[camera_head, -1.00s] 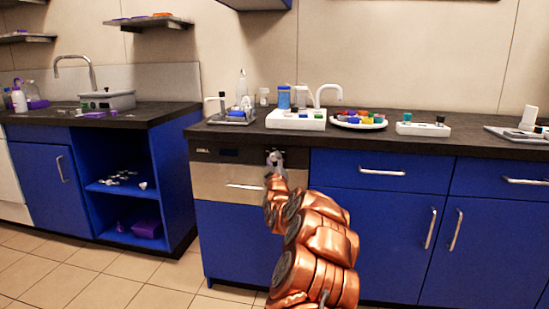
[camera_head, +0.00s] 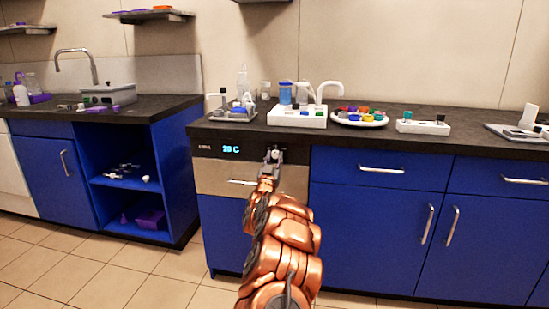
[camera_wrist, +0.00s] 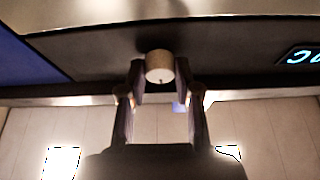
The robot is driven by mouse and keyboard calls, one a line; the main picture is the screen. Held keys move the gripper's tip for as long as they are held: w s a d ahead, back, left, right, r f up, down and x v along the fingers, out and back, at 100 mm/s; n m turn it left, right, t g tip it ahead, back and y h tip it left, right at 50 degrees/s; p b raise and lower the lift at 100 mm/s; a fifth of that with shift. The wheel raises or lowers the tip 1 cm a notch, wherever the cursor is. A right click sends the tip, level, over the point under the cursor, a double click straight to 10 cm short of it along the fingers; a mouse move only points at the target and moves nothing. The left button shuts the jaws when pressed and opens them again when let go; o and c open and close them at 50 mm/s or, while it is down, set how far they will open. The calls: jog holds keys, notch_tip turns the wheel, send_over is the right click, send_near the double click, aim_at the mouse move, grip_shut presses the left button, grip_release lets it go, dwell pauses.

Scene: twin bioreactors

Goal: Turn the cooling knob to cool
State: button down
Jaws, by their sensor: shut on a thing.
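The cooling knob (camera_wrist: 159,66) is a pale round knob with a small dark mark at its lower edge, on the dark front panel. In the wrist view it sits between the two fingers of my gripper (camera_wrist: 160,80), which is shut on it. In the head view my gripper (camera_head: 272,157) is at the right part of the cooling unit's panel (camera_head: 212,153), and the knob is small and partly hidden there. A lit blue display (camera_head: 231,149), reading about 20 C, is left of the knob. Its edge also shows in the wrist view (camera_wrist: 303,57).
A dark counter (camera_head: 450,146) runs above the panel. On it are a white block with vials (camera_head: 297,120), a plate of coloured caps (camera_head: 359,119) and a white rack (camera_head: 423,127). A handle (camera_head: 242,182) is below left of my gripper. Floor is free at lower left.

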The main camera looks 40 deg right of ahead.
jog(key=shift+r+m, duration=0.1)
jog(key=shift+m, duration=0.2)
jog(key=c, duration=0.8)
grip_release()
jog(key=shift+v, duration=0.75)
jog(key=v, duration=1)
jog(key=shift+a, duration=0.25)
